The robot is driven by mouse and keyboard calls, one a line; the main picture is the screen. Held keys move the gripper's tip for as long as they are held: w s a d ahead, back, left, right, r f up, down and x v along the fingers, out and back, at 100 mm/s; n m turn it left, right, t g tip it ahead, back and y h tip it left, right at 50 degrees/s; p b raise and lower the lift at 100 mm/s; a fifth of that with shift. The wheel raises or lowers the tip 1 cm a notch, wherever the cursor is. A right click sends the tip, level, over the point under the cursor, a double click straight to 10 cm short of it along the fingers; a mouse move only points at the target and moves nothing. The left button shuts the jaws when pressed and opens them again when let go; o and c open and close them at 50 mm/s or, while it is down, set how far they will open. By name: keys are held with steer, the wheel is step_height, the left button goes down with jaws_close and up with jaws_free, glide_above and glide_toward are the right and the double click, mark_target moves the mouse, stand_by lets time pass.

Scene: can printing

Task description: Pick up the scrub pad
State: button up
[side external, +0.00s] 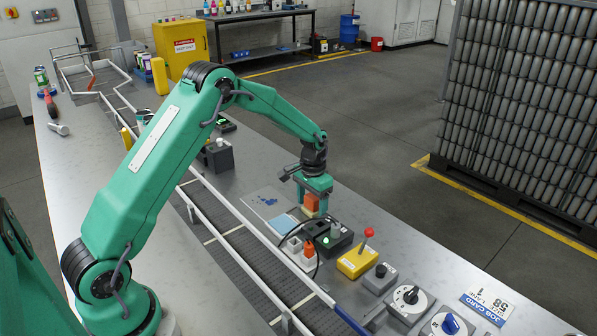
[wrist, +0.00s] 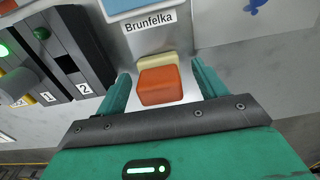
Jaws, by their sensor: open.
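The scrub pad, as I take it, is an orange block with a cream layer (wrist: 160,88). It sits on a pale surface in the wrist view, and its orange part also shows in the side view (side external: 312,201). My gripper (wrist: 162,82) is open, with one green finger on each side of the pad. Gaps show between the pad and both fingers in the wrist view. In the side view my gripper (side external: 312,197) points down over the pad and hides part of it.
A dark box with slots (wrist: 62,50) and a green light stands left of my gripper in the wrist view. A blue-edged item (wrist: 133,5) lies beyond the pad, by the label "Brunfelka". A yellow box with a red-knobbed lever (side external: 357,262) and dial boxes stand toward the side view's lower right.

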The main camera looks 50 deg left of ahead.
mark_target(312, 196)
steer(key=shift+c, duration=0.2)
steer(key=c, duration=1)
steer(key=shift+c, duration=0.2)
steer(key=shift+r, duration=0.1)
steer(key=shift+r, duration=0.85)
step_height(312, 196, up, 2)
steer(key=shift+r, duration=0.25)
steer(key=s+d+r, duration=0.4)
steer(key=d+r, duration=0.2)
steer(key=d, duration=0.5)
steer(key=shift+s+r, duration=0.2)
steer(key=shift+r, duration=0.15)
steer(key=shift+a, duration=0.1)
